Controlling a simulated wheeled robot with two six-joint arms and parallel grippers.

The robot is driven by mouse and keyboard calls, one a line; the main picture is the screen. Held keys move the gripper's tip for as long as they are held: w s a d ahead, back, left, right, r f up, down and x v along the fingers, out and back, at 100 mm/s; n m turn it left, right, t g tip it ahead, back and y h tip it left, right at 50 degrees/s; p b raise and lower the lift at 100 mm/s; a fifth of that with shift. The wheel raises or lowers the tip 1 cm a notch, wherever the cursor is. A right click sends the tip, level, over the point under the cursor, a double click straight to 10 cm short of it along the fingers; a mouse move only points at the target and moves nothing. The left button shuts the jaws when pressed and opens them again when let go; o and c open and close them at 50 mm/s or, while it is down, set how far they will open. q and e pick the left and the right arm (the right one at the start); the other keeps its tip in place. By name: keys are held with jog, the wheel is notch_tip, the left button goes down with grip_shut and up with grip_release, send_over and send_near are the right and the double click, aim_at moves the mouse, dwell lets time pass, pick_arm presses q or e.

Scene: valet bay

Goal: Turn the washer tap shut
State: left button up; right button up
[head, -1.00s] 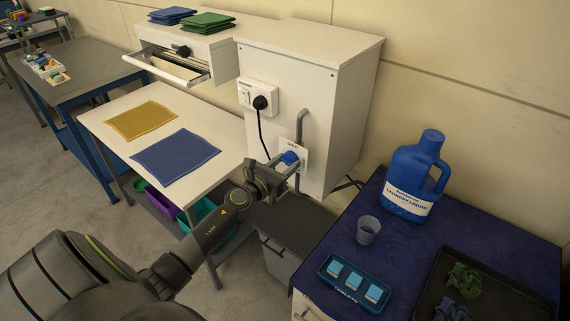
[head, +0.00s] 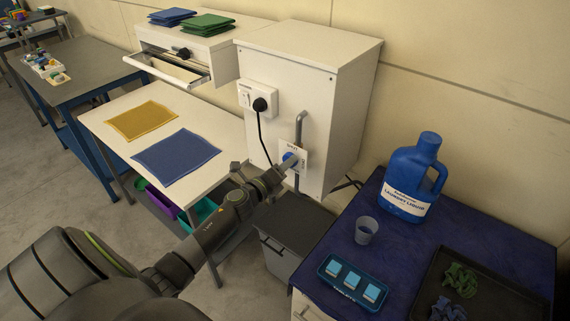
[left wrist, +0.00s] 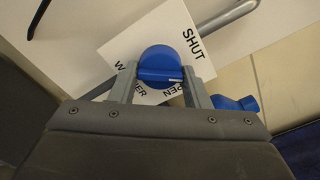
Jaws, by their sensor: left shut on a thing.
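The washer tap is a round blue knob with a raised grip bar (left wrist: 158,62), set on a white card (left wrist: 150,30) marked SHUT, OPEN and WASHER. In the head view the tap (head: 288,156) is low on the white cabinet's front, partly hidden by my gripper. My left gripper (left wrist: 160,78) is shut on the tap, one finger at each end of the bar. It also shows in the head view (head: 288,164). A white mark on the bar's right end lies near the word OPEN, apart from SHUT. My right gripper is not in view.
A grey pipe (head: 299,128) runs beside the tap, and a black cord hangs from the socket (head: 258,97). A grey lidded bin (head: 297,222) stands below. The blue-topped counter (head: 395,255) at right bears a detergent jug (head: 410,180), a cup (head: 366,231) and trays.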

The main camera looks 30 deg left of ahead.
pick_arm(q)
jog(key=shift+n+p, duration=0.9)
jog(key=shift+n, duration=2.7)
jog(key=o, duration=1)
jog(key=shift+c, duration=0.2)
jog(key=shift+r, duration=0.1)
jog(key=s+a+b, duration=0.1)
jog(key=s+b, duration=1.1)
jog(key=s, duration=0.5)
jog(key=shift+s+a, duration=0.2)
